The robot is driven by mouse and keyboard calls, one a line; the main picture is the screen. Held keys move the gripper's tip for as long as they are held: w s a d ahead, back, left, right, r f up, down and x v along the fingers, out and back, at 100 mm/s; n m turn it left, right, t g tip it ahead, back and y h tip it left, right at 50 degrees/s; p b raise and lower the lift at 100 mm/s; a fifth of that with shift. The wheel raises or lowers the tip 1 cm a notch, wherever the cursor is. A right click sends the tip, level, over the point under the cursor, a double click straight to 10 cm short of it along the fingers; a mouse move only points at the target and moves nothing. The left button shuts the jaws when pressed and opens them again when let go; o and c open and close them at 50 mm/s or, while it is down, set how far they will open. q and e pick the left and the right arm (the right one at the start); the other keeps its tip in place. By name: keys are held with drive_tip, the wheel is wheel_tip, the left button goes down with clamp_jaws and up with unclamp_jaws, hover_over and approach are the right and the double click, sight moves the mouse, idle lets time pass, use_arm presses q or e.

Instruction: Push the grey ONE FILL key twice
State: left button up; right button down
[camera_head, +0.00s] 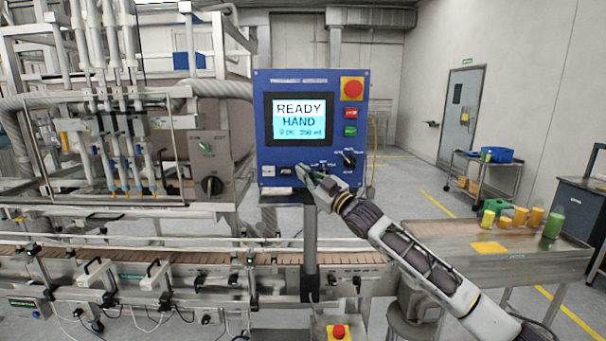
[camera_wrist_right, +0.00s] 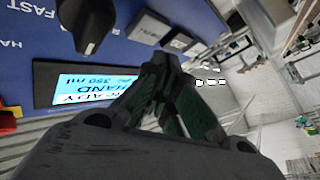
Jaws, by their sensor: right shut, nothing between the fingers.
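The blue control panel (camera_head: 312,88) carries a row of keys along its lower left. A pale key (camera_head: 267,171) and a black key (camera_head: 286,170) show in the head view. In the wrist view a grey-faced key (camera_wrist_right: 150,29) stands nearest the black knob (camera_wrist_right: 88,24); its lettering is not readable, and my gripper covers that place in the head view. My right gripper (camera_head: 304,172) is shut and empty, its tips in front of the panel just right of the black key. It also shows in the wrist view (camera_wrist_right: 168,75); contact cannot be told. My left gripper is out of view.
A conveyor (camera_head: 190,262) runs below. A side table (camera_head: 440,240) with cups stands right.

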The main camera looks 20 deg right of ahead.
drive_tip(key=s, duration=0.2)
drive_tip(key=s+a+b, duration=0.1)
drive_tip(key=s, duration=0.1)
idle(0.4)
drive_tip(key=shift+w, duration=0.1)
idle(0.8)
idle(0.8)
drive_tip(key=shift+f, duration=0.15)
